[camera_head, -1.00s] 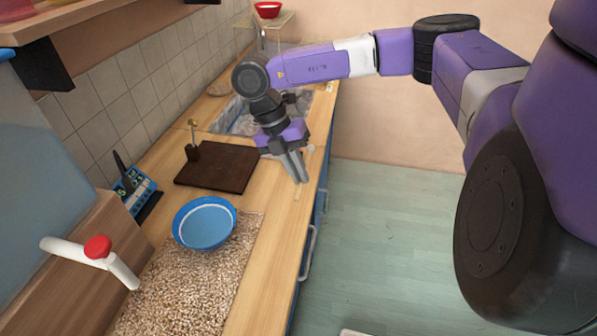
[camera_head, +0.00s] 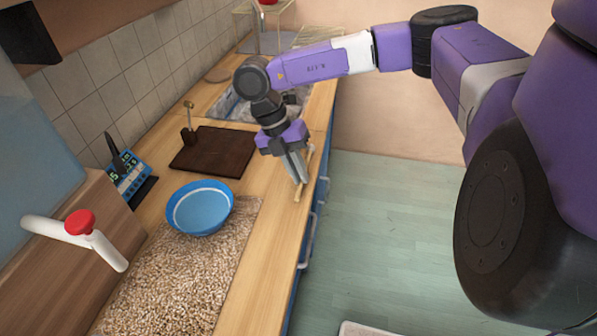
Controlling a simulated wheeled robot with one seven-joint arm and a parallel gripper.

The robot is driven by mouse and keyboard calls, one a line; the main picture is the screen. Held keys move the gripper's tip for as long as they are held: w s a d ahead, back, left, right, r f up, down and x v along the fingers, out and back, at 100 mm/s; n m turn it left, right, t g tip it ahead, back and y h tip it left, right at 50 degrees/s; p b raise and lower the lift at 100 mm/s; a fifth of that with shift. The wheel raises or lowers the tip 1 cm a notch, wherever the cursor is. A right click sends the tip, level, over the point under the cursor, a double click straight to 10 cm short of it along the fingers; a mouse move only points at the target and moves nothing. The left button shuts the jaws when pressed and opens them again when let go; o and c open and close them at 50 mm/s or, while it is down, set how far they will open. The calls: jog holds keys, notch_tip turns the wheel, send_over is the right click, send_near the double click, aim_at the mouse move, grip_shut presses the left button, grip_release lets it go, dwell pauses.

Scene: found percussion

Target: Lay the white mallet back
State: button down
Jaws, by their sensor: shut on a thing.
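My gripper (camera_head: 299,177) points down over the front edge of the wooden counter (camera_head: 262,200), right of the dark board. It is shut on a thin pale stick (camera_head: 297,195), which I take to be the white mallet's handle. Bits of the stick show below the fingertips and to the right of the fingers. The mallet's head cannot be made out; the fingers hide part of the stick. I cannot tell whether the stick touches the counter.
A dark board (camera_head: 220,153) lies left of my gripper. A small brass-topped piece (camera_head: 188,122) stands at its left end. A blue bowl (camera_head: 200,207) sits on a speckled mat (camera_head: 178,285). A blue device (camera_head: 130,178) stands by the wall. A sink (camera_head: 240,108) lies behind.

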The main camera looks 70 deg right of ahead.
jog(key=shift+f, duration=0.4)
jog(key=c, duration=1.5)
grip_release()
jog(key=shift+a+f, duration=0.1)
jog(key=shift+o, duration=0.2)
jog(key=shift+b, duration=0.3)
jog(key=v, duration=0.8)
jog(key=shift+r, duration=0.2)
jog(key=shift+s, duration=0.1)
jog(key=shift+s, duration=0.1)
